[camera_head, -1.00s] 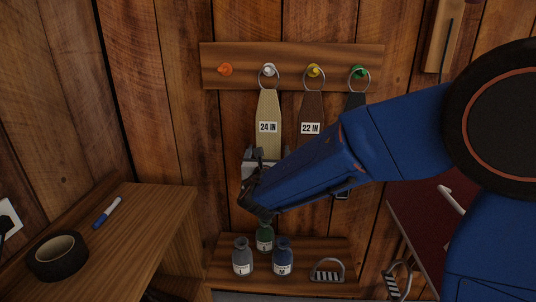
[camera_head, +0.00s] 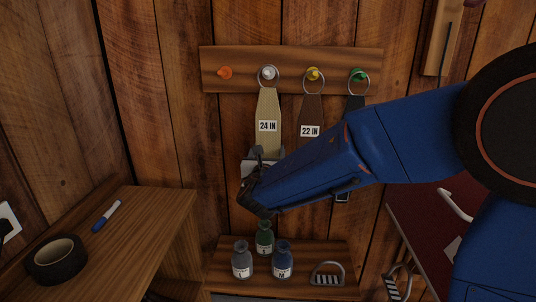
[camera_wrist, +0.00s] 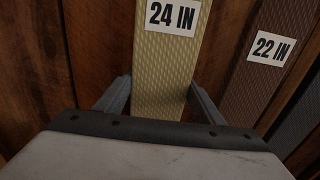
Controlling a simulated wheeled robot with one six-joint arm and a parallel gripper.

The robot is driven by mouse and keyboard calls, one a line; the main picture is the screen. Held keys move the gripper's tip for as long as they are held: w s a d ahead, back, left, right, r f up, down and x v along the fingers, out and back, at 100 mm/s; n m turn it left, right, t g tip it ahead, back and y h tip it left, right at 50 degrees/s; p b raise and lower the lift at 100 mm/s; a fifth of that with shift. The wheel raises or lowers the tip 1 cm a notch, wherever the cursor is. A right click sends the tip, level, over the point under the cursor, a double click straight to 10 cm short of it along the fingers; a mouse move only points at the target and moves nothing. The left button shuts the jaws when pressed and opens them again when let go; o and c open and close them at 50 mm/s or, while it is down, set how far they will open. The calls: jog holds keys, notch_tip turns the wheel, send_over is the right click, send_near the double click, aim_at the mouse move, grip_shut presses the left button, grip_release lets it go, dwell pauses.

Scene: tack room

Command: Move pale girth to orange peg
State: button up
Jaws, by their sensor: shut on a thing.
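The pale girth (camera_head: 268,105), a cream strap labelled "24 IN", hangs upright with its metal ring around the white peg (camera_head: 268,73). My gripper (camera_head: 263,156) is shut on the strap below the label. In the wrist view the girth (camera_wrist: 165,70) runs between the two fingers of my gripper (camera_wrist: 160,98). Its lower end is hidden behind the gripper. The orange peg (camera_head: 225,73) is bare, at the left end of the wooden peg board (camera_head: 245,57).
A brown girth (camera_head: 312,108) labelled "22 IN" hangs close by on the yellow peg, and a dark girth (camera_head: 354,101) on the green peg. Bottles (camera_head: 242,263) and a stirrup (camera_head: 328,275) stand on the shelf below. A wooden desk (camera_head: 150,220) is at left.

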jog(key=shift+r, duration=0.1)
dwell(0.3)
jog(key=s, duration=1)
jog(key=shift+a, duration=0.15)
dwell(1.1)
dwell(0.9)
